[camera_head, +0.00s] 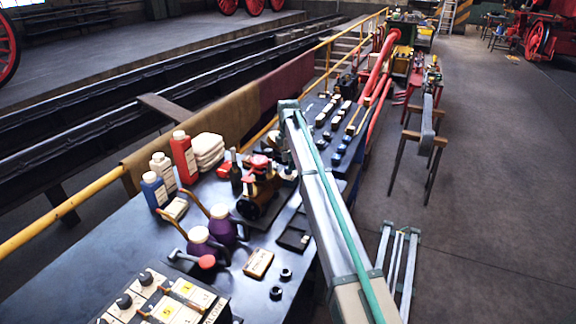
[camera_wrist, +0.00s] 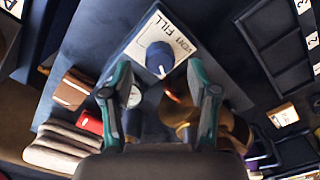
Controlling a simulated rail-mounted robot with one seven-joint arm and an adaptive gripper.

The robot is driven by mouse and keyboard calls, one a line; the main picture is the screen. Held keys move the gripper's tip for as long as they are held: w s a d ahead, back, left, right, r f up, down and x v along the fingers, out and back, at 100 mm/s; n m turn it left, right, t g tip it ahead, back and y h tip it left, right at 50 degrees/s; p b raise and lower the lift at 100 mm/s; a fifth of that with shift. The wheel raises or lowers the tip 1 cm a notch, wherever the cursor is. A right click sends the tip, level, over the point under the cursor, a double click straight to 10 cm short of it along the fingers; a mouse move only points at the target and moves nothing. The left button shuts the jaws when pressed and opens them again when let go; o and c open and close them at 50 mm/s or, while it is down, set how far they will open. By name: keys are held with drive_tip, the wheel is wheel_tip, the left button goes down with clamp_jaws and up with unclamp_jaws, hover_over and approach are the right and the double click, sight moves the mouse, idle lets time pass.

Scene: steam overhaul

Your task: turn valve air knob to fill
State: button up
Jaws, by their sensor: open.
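The air knob (camera_wrist: 160,57) is a round dark blue knob on a cream plate (camera_wrist: 141,43) in the wrist view. The plate carries the words VENT and FILL. A white mark on the knob lies at its lower edge in the picture, nearer VENT than FILL. My gripper (camera_wrist: 158,68) is open, with one teal-and-dark finger on either side of the knob's lower part in this view. I cannot tell whether either finger touches it. In the head view my arm reaches over the bench, and the knob cannot be made out.
A brass fitting (camera_wrist: 181,108) and a small round gauge (camera_wrist: 133,96) sit close by my fingers. On the bench (camera_head: 95,245) stand a red bottle (camera_head: 184,158), purple jugs (camera_head: 222,226) and a stack of white cloths (camera_head: 207,150). The aisle floor at right has free room.

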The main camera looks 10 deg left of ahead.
drive_tip(key=shift+f, duration=1.45)
clamp_jaws()
